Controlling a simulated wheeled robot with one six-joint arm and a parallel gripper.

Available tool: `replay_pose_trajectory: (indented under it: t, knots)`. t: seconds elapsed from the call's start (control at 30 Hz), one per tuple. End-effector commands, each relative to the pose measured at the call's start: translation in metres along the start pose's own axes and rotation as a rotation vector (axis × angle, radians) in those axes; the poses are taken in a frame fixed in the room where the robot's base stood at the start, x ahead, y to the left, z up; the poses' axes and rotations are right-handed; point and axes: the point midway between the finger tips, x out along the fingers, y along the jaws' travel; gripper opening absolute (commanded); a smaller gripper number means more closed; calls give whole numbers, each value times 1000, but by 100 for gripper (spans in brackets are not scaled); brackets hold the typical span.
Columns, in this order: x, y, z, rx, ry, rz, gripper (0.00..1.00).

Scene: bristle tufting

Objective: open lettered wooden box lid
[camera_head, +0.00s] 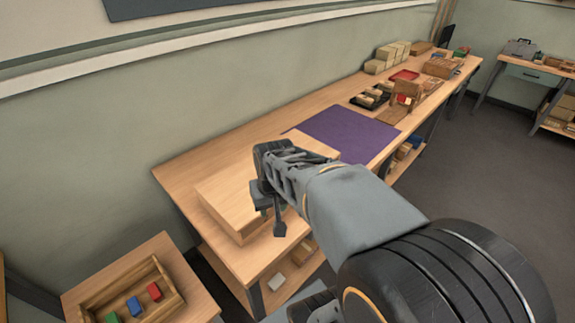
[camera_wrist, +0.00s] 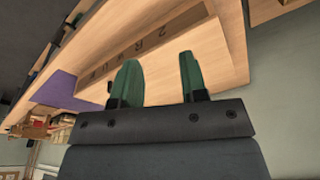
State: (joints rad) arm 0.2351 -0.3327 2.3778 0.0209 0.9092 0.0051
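The wooden box (camera_head: 228,192) sits on the near end of the long workbench, with a flat, pale top that looks closed. My arm covers part of it. In the wrist view the box's darker face (camera_wrist: 128,52) carries dark letters, only partly readable, and its pale top (camera_wrist: 215,62) lies beyond my fingers. My gripper (camera_head: 270,215) is over the box's front edge in the head view. In the wrist view my gripper (camera_wrist: 158,80) has two green fingers spread apart with nothing between them. I cannot tell whether a finger touches the box.
A purple mat (camera_head: 348,133) lies past the box on the workbench (camera_head: 175,180). Trays and blocks crowd the bench's far end. A small table at lower left holds a wooden tray (camera_head: 95,300) with red, blue and green blocks. The wall runs behind the bench.

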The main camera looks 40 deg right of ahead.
Motion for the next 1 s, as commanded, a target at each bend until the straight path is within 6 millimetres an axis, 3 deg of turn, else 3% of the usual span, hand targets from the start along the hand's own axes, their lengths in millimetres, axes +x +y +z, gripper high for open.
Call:
replay_pose_trajectory:
  t: [0.1,0.3,0.4,0.5,0.67,0.77,1.0]
  knots:
    - [0,46,-50,255,-47,6,40]
    - [4,124,-117,715,-73,-7,40]
    - [-1,146,-144,900,-61,-23,40]
    - [-17,147,-164,1026,-31,-46,40]
    - [-18,144,-164,1132,-44,-51,40]
    - [-9,143,-164,1148,-46,-50,40]
    - [35,139,-163,1145,-49,-50,40]
